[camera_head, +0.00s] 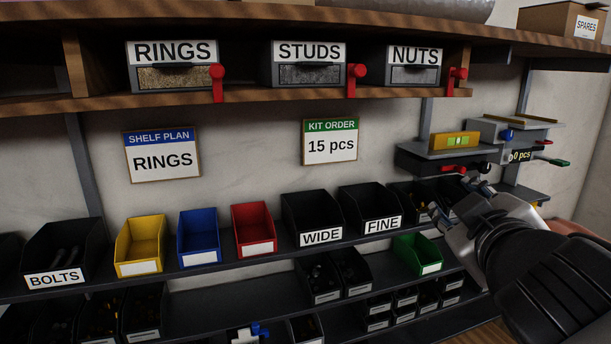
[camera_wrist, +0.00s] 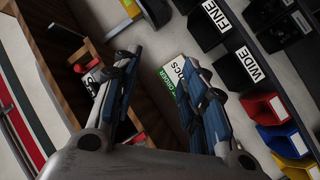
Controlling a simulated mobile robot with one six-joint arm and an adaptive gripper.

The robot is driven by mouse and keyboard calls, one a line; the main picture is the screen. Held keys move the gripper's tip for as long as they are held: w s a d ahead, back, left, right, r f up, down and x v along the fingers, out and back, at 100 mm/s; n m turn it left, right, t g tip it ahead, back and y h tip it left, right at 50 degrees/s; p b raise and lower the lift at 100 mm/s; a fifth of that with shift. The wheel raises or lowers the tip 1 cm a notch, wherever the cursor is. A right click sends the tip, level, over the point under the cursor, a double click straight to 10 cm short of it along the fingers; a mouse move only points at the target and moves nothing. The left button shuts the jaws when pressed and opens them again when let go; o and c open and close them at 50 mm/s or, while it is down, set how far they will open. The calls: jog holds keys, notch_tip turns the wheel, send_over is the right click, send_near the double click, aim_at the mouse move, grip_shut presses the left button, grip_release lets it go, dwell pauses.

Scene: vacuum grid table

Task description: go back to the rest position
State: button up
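My gripper (camera_head: 434,209) is at the right in the head view, in front of the shelf, to the right of the black FINE bin (camera_head: 369,211). In the wrist view my gripper (camera_wrist: 160,62) shows two blue-padded fingers spread apart. Nothing is between them, so it is open and empty. The KIT ORDER sign (camera_wrist: 178,78) shows behind the fingers there. In the head view my wrist and arm hide part of the lower right shelves.
A WIDE bin (camera_head: 312,218), red bin (camera_head: 254,229), blue bin (camera_head: 198,236) and yellow bin (camera_head: 140,245) stand on the middle shelf. A green bin (camera_head: 417,254) sits lower. A counting device (camera_head: 455,142) stands right, close to my arm. RINGS (camera_head: 174,77), STUDS and NUTS dispensers are above.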

jog(key=s+f+m+g+b, duration=0.2)
jog(key=s+f+g+b, duration=0.15)
jog(key=f, duration=0.65)
jog(key=s+f+m+g+b, duration=0.2)
jog(key=s+f, duration=0.2)
jog(key=f, duration=0.6)
jog(key=s+a+f+g+y+b, duration=0.1)
jog(key=s+a+f, duration=0.1)
jog(key=s+f, duration=0.2)
jog(key=s+a+f+m+g+y+b, duration=0.1)
jog(key=s+a+f+g+b, duration=0.1)
jog(key=f, duration=0.5)
jog(key=s+a+f+m+g+y+b, duration=0.1)
jog(key=s+a+f+g+b, duration=0.1)
jog(key=s+a+f, duration=0.2)
jog(key=shift+s+a+f+y, duration=0.25)
jog(key=shift+s+f+y, duration=0.05)
jog(key=shift+s+f, duration=0.6)
jog(key=shift+r, duration=0.1)
